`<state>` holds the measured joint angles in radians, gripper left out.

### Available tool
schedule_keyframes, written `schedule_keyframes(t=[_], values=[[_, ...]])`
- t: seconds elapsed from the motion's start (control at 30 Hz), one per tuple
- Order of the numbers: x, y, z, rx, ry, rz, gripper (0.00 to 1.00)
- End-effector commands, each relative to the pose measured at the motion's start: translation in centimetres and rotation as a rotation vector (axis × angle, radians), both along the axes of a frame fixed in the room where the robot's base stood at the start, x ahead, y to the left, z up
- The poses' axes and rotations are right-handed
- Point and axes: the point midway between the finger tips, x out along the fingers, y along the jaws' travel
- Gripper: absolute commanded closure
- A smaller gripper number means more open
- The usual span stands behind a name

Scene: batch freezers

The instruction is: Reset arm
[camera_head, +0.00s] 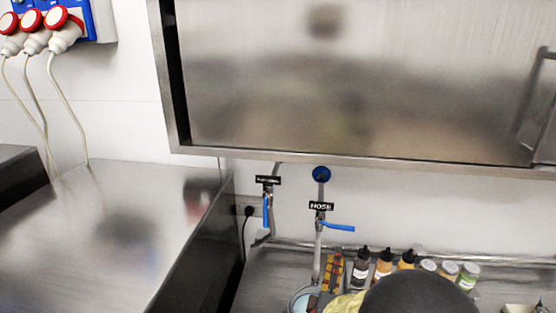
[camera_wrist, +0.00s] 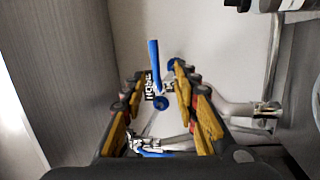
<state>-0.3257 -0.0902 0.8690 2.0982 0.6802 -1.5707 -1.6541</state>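My gripper (camera_wrist: 157,84) shows in the wrist view with its two yellow, red and black fingers spread apart and nothing held between them. A blue tap handle (camera_wrist: 155,62) with a black label shows beyond the gap between the fingertips; I cannot tell how far off it is. In the head view, a yellow and red part that looks like a finger of my gripper shows low over the counter, below the hose tap (camera_head: 318,228). My dark arm link covers the bottom centre, so most of the gripper is hidden there.
The hose tap's blue handle points right. A second labelled tap (camera_head: 267,205) has its handle hanging down. Sauce bottles (camera_head: 383,266) and small jars (camera_head: 449,271) stand on the counter beside my arm. A large steel hood (camera_head: 350,80) is above; a steel freezer top (camera_head: 110,230) is left.

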Motion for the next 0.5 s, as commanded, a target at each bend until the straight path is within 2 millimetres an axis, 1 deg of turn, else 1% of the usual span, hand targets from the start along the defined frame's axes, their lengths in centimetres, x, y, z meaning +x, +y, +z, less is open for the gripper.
schedule_keyframes(t=[0.13,0.27,0.37,0.47,0.5], values=[[1.9,0.6,-0.6,0.225,0.047,0.091,0.70],[2.9,1.9,-1.0,0.473,0.123,0.184,0.70],[2.7,2.9,-1.2,0.645,0.194,0.238,0.70],[1.6,3.9,-1.5,0.804,0.272,0.270,0.70],[0.9,4.3,-1.6,0.864,0.307,0.277,0.70]])
